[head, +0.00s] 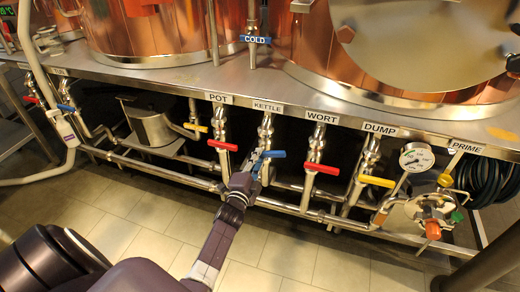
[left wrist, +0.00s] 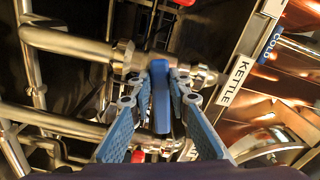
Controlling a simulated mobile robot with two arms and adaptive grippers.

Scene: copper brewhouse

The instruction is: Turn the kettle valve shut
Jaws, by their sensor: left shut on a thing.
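The kettle valve (head: 266,137) sits on a steel pipe below the KETTLE label (head: 267,106). Its blue lever (head: 274,154) lies roughly level, across the upright pipe. In the left wrist view the blue lever (left wrist: 160,97) also runs crosswise to its pipe. My left gripper (head: 257,168) reaches up to the lever from below. Its blue-grey fingers (left wrist: 160,88) stand on both sides of the lever and are shut on it. The fingers hide part of the lever and valve in the head view. My right gripper is not in view.
Red-levered POT (head: 222,145) and WORT (head: 321,168) valves stand close on either side. A yellow-levered DUMP valve (head: 376,180) and a gauge (head: 416,157) are farther right. A horizontal pipe (head: 285,207) runs below. The steel shelf edge (head: 180,84) overhangs. Tiled floor (head: 150,215) is clear in front.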

